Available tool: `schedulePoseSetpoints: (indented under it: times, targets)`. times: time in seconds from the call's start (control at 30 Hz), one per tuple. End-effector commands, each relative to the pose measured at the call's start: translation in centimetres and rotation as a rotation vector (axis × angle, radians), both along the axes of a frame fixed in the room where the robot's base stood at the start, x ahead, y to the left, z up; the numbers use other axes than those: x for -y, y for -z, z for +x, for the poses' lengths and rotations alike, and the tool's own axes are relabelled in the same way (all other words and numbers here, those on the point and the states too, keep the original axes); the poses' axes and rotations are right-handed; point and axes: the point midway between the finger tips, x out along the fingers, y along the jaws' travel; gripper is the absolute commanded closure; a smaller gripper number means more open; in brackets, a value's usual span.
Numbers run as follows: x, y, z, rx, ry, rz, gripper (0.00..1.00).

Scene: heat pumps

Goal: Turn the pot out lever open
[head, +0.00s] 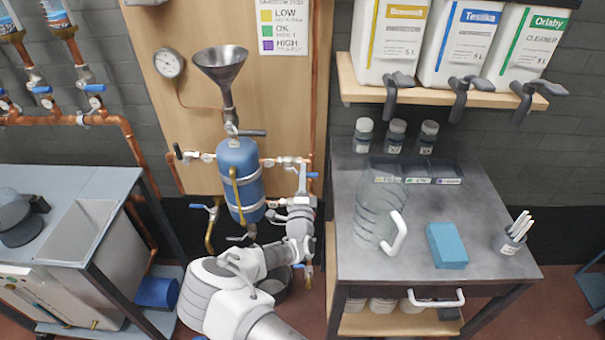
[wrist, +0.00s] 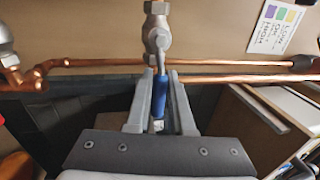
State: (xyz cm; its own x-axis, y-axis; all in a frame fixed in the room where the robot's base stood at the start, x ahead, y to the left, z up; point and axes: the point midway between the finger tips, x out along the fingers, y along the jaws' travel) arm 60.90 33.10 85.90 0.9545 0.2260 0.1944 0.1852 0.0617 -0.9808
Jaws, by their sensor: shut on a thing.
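The blue pot (head: 240,180) hangs on the wooden panel under a metal funnel (head: 221,66). To its right, a valve (head: 290,163) sits on the copper pipe. My gripper (head: 303,180) is at this valve, to the right of the pot. In the wrist view, my gripper (wrist: 160,85) is shut on a blue lever (wrist: 159,100). The lever hangs down from a metal valve body (wrist: 157,40) and lies between the two fingers. In the head view, the gripper and wrist hide most of the lever; only a small blue part shows.
Another blue-handled lever (head: 198,206) is left of the pot. A dark-handled valve (head: 248,133) sits above it. A workbench (head: 480,235) with a clear jug (head: 378,205) and a blue block (head: 446,245) stands close on the right. Copper pipe (wrist: 240,78) runs across behind my fingers.

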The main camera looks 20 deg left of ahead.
Motion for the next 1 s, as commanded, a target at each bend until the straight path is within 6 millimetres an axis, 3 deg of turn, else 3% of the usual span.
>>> schedulePoseSetpoints:
  times: [0.57,0.6,0.73,1.0]
  targets:
    - [0.11,-0.13,0.00,0.008,0.002,-0.035,1.00]
    - [0.11,-0.13,0.00,0.008,0.002,-0.035,0.75]
    - [0.08,-0.14,0.00,0.008,0.002,-0.033,0.52]
    - [0.02,-0.15,0.00,0.008,0.000,-0.032,0.49]
